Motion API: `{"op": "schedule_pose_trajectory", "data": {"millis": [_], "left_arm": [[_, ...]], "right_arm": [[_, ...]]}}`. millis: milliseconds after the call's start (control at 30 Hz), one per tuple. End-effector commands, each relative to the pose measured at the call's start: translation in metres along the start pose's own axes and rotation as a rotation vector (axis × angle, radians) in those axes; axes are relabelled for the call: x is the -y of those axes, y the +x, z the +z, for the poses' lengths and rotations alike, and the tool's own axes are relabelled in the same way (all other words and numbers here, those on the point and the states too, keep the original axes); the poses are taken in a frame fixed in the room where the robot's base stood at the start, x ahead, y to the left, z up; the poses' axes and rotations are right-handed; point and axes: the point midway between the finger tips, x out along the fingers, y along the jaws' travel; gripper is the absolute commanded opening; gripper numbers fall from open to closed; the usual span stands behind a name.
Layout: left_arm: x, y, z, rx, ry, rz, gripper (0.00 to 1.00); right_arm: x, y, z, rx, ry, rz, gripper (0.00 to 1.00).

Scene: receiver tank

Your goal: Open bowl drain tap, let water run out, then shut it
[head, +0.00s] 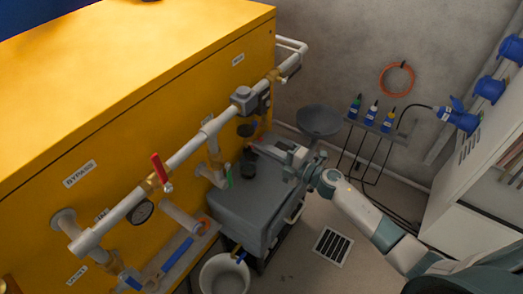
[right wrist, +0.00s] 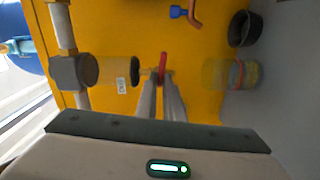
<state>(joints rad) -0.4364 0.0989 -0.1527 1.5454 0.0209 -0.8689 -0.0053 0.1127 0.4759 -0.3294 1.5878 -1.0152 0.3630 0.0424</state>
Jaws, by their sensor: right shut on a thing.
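The bowl (right wrist: 106,70) is an amber cylinder under a grey head block (right wrist: 72,72), with a dark ring at its lower end. The bowl drain tap (right wrist: 163,68) has a red lever that lies across the bowl's axis. My right gripper (right wrist: 163,88) is shut on this red lever; its fingertips partly cover the tap. In the head view my right gripper (head: 257,147) reaches in beside the yellow tank, and the lever is mostly hidden. No water stream can be made out. My left gripper is not in view.
A translucent jar (right wrist: 216,74) sits in line below the tap. A blue-handled copper pipe (right wrist: 180,12) and a dark cup (right wrist: 240,28) are close by. White piping (head: 180,155) with a red lever runs along the yellow tank (head: 130,70). A white bucket (head: 222,275) stands below.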

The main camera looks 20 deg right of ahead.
Motion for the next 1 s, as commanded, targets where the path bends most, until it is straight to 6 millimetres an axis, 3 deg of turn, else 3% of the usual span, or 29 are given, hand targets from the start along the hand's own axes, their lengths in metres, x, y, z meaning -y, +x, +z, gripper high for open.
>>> {"op": "schedule_pose_trajectory", "data": {"millis": [300,733,833,1000], "left_arm": [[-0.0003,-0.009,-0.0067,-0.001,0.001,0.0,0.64],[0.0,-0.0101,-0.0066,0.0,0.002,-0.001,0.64],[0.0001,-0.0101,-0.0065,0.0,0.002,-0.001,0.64],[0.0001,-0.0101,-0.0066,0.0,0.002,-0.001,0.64]], "right_arm": [[0.0023,-0.0005,-0.0007,-0.002,-0.118,-0.003,0.0],[0.0023,-0.0006,-0.0006,-0.001,-0.133,-0.004,0.0],[0.0021,-0.0006,-0.0006,-0.001,-0.133,-0.003,0.27],[0.0013,-0.0003,-0.0003,-0.001,-0.132,-0.002,0.27]]}}
